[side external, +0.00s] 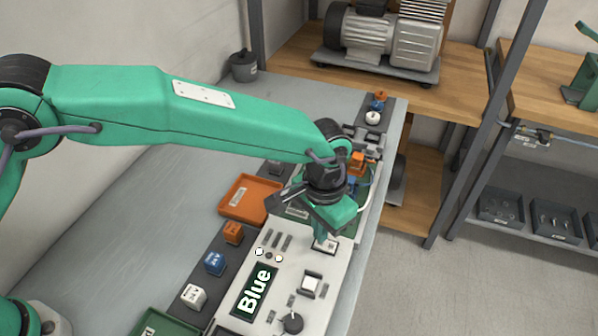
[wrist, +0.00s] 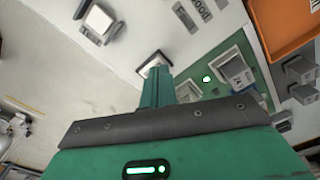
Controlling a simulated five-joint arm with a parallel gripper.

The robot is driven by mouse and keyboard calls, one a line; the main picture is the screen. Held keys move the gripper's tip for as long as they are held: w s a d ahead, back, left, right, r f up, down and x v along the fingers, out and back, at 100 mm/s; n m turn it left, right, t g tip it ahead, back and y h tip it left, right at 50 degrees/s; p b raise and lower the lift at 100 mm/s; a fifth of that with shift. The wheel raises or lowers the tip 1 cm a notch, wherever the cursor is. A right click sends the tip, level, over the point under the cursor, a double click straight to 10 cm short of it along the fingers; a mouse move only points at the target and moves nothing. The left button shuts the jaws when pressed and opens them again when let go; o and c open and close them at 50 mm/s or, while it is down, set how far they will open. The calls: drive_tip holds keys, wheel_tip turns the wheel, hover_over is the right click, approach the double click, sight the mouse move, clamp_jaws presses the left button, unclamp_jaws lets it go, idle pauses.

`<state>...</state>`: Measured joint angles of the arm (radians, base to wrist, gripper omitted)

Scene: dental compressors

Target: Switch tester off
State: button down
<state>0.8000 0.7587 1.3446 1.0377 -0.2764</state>
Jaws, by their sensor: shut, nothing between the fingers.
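The tester is a white panel (side external: 262,322) with a lit display reading "Blue" (side external: 257,290). One square white rocker switch (side external: 331,248) sits at its far right edge; it also shows in the wrist view (wrist: 152,62). A second white rocker switch (side external: 311,285) sits nearer, and shows in the wrist view (wrist: 98,19). My gripper (side external: 324,238) is shut and empty, pointing down at the far switch. In the wrist view, its fingertips (wrist: 158,72) overlap the switch's lower edge; I cannot tell whether they touch.
A black knob (side external: 292,323) and two small lit lamps (side external: 259,252) are on the panel. Orange, blue and white blocks (side external: 214,263) stand along its left side. An orange tray (side external: 250,199) lies behind. The grey bench (side external: 120,230) at left is clear.

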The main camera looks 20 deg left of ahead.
drive_tip(key=shift+f, duration=0.8)
idle(0.7)
drive_tip(key=shift+r, duration=3.5)
